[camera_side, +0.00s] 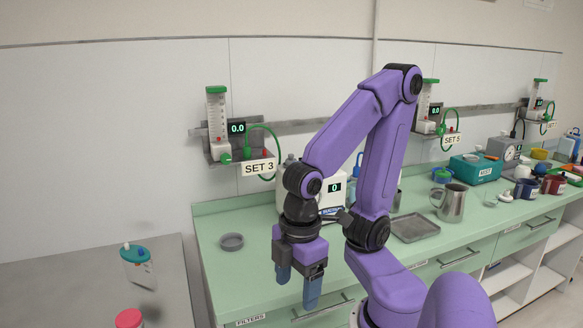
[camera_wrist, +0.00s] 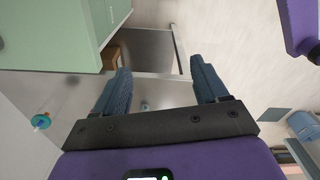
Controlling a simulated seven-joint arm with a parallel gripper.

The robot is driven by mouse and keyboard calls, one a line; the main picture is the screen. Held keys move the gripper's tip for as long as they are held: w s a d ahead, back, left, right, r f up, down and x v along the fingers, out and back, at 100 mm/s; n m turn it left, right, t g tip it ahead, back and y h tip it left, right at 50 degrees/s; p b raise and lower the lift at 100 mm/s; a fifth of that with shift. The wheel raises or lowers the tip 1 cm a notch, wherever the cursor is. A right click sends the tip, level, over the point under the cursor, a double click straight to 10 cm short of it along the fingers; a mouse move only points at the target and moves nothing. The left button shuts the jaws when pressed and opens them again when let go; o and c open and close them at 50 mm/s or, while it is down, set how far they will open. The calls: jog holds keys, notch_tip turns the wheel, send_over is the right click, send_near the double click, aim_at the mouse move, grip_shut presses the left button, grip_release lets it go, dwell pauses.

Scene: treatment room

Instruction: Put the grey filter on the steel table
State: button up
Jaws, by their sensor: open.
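A grey round filter (camera_side: 232,241) lies on the green counter at its left end, above a drawer labelled FILTERS. The steel table (camera_side: 80,285) stands at the lower left, beside the counter. My gripper (camera_side: 297,290) is open and empty, pointing down in front of the counter's front edge, to the right of the filter and apart from it. In the wrist view my gripper (camera_wrist: 160,85) shows two spread blue fingers with nothing between them.
A white device (camera_side: 333,190), a metal tray (camera_side: 414,227) and a steel jug (camera_side: 452,203) stand on the counter. Much of the steel table is bare.

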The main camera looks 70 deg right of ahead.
jog(key=w+d+r+m+t+h, duration=0.15)
jog(key=w+d+r+m, duration=0.25)
jog(key=w+d+m, duration=0.45)
jog(key=w+d+r+m+t+h, duration=0.1)
jog(key=w+d+r+m+t, duration=0.3)
jog(key=w, duration=0.8)
jog(key=m+g+h, duration=0.3)
jog(key=m+h, duration=0.3)
jog(key=m, duration=0.8)
send_near(291, 155)
jog(key=x, duration=0.4)
jog(key=shift+r+n, duration=0.1)
jog(key=shift+n, duration=0.15)
jog(key=shift+x, duration=2.7)
jog(key=shift+a, duration=0.1)
jog(key=c, duration=1.2)
